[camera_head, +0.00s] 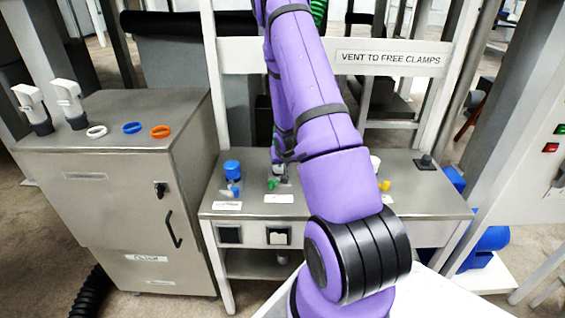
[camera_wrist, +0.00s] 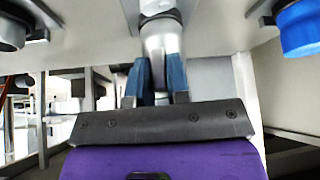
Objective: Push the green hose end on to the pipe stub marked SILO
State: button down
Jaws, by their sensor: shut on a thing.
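My gripper (camera_wrist: 159,88) is shut on a grey cylindrical piece, which looks like the hose end (camera_wrist: 163,42), with one blue finger pad on each side. A pale collar (camera_wrist: 158,8) sits at its upper end in the wrist view; I cannot tell whether they are joined. In the head view my wrist reaches down over the steel bench, close above a small green part (camera_head: 272,184). A green ribbed hose (camera_head: 319,10) shows at the top, behind my arm. The bench labels (camera_head: 279,198) are too small to read, so SILO cannot be picked out.
A blue-capped fitting (camera_head: 232,169) stands left of my gripper; it shows at right in the wrist view (camera_wrist: 303,28). A yellow part (camera_head: 384,185) lies right of my arm. A steel cabinet (camera_head: 110,190) with coloured rings stands left. A crossbar (camera_head: 391,58) reads VENT TO FREE CLAMPS.

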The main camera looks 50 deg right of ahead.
jog(key=shift+f, duration=0.1)
jog(key=c, duration=1)
grip_release()
jog(key=v, duration=1)
jog(key=shift+s+r, duration=0.2)
jog(key=shift+r, duration=0.15)
jog(key=shift+a, duration=0.1)
